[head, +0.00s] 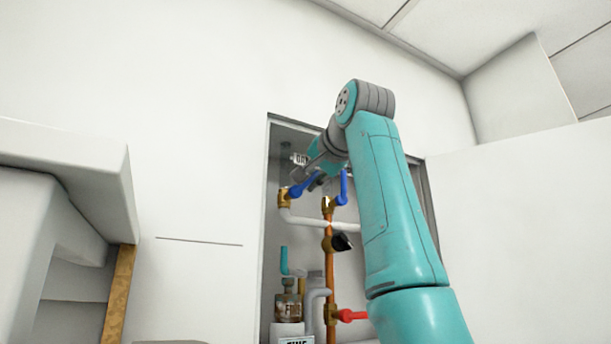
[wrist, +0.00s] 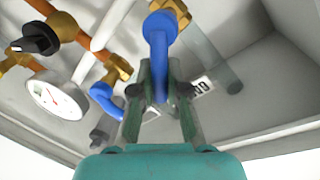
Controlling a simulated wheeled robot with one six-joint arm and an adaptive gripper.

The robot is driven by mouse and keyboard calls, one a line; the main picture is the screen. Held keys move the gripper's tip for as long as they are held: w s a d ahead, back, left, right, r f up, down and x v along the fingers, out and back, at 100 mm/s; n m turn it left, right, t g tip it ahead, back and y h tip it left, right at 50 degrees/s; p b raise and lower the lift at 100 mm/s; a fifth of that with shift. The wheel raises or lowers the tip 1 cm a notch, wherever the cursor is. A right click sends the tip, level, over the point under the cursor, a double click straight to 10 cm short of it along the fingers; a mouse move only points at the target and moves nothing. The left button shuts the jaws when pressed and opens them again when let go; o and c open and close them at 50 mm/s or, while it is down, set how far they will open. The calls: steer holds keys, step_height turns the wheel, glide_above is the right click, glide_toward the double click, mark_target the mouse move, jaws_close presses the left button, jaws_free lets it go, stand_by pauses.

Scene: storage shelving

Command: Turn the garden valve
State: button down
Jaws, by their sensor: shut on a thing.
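The garden valve seems to be the left blue-handled valve in the open wall cabinet. Its blue lever (head: 299,189) slants up to the right from a brass body (head: 284,198). A partly readable label (head: 300,159) is above it. In the wrist view the same lever (wrist: 157,55) hangs from its brass body (wrist: 170,11) and passes between the two dark fingers. My gripper (wrist: 160,90) is shut on this lever near its free end. In the head view my gripper (head: 313,179) is partly hidden by my own arm.
A second blue lever (head: 343,187) stands close right on the copper pipe (head: 328,270). Below are a black knob (head: 342,241) and a red lever (head: 351,316). A white gauge (wrist: 57,97) sits beside the valves. The cabinet walls are close around my gripper.

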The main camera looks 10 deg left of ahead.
steer(key=shift+w+d+f+m+g+y, duration=0.25)
steer(key=shift+f+m, duration=0.3)
steer(key=shift+m, duration=0.7)
steer(key=shift+d+f+m+g+y, duration=0.15)
steer(key=shift+f+m+g+y, duration=0.3)
steer(key=shift+m, duration=0.85)
steer(key=shift+w+d+f+m+g+y, duration=0.1)
steer(key=shift+w+d+f+m+g, duration=0.1)
steer(key=shift+f+m, duration=0.75)
steer(key=shift+r+m, duration=0.25)
steer(key=shift+m, duration=0.15)
steer(key=c, duration=1.2)
jaws_free()
steer(key=shift+o, duration=0.2)
steer(key=shift+s, duration=0.15)
steer(key=v, duration=1.2)
